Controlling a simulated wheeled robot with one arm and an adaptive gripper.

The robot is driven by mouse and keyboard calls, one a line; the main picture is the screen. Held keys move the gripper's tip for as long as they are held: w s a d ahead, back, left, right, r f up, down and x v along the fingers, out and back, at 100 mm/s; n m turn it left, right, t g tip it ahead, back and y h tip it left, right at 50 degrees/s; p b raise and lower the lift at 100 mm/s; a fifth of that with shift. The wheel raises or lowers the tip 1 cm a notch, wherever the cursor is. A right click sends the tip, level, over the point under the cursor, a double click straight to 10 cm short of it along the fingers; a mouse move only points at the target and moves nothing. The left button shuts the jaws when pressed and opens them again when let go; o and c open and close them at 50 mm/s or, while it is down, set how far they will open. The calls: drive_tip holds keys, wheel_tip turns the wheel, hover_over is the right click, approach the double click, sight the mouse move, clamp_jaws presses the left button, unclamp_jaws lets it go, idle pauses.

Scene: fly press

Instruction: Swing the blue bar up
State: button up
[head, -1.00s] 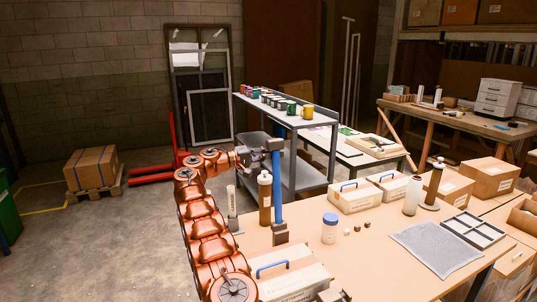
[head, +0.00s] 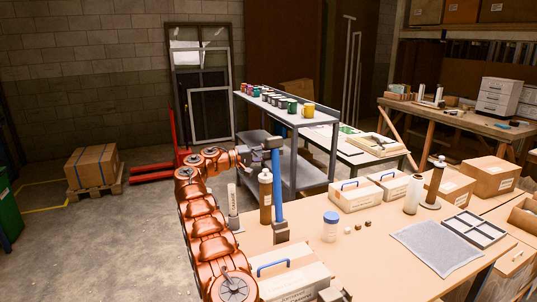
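The blue bar (head: 277,188) stands nearly upright at the left edge of the near workbench in the head view, its top leaning slightly left. A grey block (head: 281,231) is at its foot and a dark grey head (head: 272,143) at its top. My orange arm rises from the bottom and bends right towards the top of the bar. My gripper (head: 254,156) is at that upper end, beside or against the bar. Its fingers are small and dark, so I cannot tell whether they are open, shut or touching the bar.
A brown bottle (head: 265,196) and a pale tube (head: 232,207) stand just left of the bar. A carton with a blue handle (head: 290,279) is in front. The near workbench (head: 375,265) is bare in its middle. A grey shelf cart (head: 312,185) stands behind.

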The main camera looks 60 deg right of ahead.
drive_tip(key=v, duration=0.7)
drive_tip(key=shift+w+a, duration=0.15)
drive_tip(key=shift+a, duration=0.05)
idle(0.4)
